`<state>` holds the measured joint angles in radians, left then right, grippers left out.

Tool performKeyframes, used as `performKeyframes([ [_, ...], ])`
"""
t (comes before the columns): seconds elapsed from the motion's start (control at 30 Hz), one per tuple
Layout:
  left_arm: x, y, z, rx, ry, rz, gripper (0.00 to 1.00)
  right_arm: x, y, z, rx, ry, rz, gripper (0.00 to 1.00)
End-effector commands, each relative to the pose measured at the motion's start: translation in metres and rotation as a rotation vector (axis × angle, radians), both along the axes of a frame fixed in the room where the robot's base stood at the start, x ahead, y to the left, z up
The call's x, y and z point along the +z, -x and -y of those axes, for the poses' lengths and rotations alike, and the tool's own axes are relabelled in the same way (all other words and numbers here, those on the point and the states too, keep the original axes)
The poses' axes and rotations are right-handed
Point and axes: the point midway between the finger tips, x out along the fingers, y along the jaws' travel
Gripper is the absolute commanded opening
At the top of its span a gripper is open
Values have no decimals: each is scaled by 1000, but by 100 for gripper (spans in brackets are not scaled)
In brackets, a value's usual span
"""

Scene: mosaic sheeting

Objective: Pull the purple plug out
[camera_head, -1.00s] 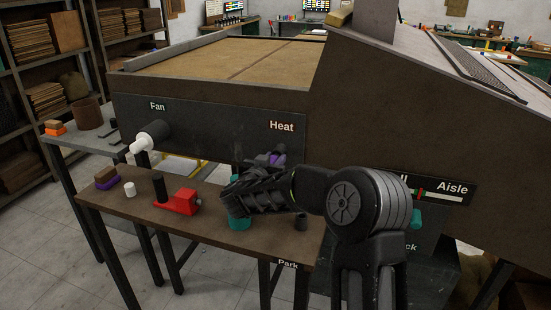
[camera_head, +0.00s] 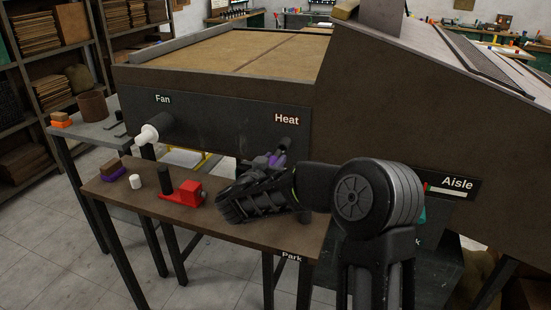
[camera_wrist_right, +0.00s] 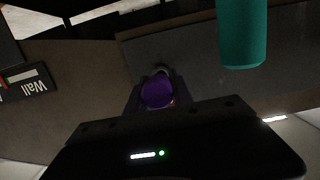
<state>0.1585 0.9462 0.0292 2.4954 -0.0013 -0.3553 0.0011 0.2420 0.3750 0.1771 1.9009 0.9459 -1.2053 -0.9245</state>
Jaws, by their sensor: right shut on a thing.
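The purple plug (camera_head: 274,160) shows in the head view just below the Heat label (camera_head: 286,119). My right gripper (camera_head: 271,163) is shut on it, with its dark body covering much of it. In the right wrist view the round purple plug (camera_wrist_right: 157,92) sits between the fingers, with a greyish ring just beyond it. A dark round socket (camera_head: 286,145) shows on the panel beside the plug. Whether the plug's tip is still inside it is hidden. My left gripper is not in view.
A white plug (camera_head: 149,133) sits at the Fan label. The brown bench (camera_head: 236,236) below holds a red block (camera_head: 186,193), a white cylinder (camera_head: 136,182) and a purple-based block (camera_head: 112,171). A teal cylinder (camera_wrist_right: 242,35) is near the gripper in the wrist view.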

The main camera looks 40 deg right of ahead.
Motion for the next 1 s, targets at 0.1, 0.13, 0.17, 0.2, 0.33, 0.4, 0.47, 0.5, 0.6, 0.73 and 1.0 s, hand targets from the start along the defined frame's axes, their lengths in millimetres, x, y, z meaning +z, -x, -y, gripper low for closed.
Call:
performKeyframes([
  [0.1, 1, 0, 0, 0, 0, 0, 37, 1, 3, -5, 1, 0, 0, 0],
  [0.13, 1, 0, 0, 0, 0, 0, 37, 1, 4, -5, 1, -1, 1, 0],
  [0.17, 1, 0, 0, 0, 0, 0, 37, 1, 4, -6, 0, -1, 1, 0],
  [0.2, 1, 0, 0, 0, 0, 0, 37, 1, 6, -8, 0, -1, 1, 0],
  [0.33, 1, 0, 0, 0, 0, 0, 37, 1, 8, -11, -1, 0, 1, 0],
  [0.4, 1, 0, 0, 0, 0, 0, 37, 1, 9, -12, -1, 0, 1, 0],
  [0.47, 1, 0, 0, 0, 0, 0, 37, 0, 9, -12, -1, 0, 1, 0],
  [0.5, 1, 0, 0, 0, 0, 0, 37, 0, 9, -12, -1, 0, 1, 0],
  [0.6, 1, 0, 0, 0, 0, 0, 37, 0, 9, -12, -1, 0, 1, 0],
  [0.73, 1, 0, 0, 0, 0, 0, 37, 1, 9, -12, 0, 0, 1, 0],
  [1.0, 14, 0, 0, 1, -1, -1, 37, 15, 9, -12, 0, 0, 1, 0],
])
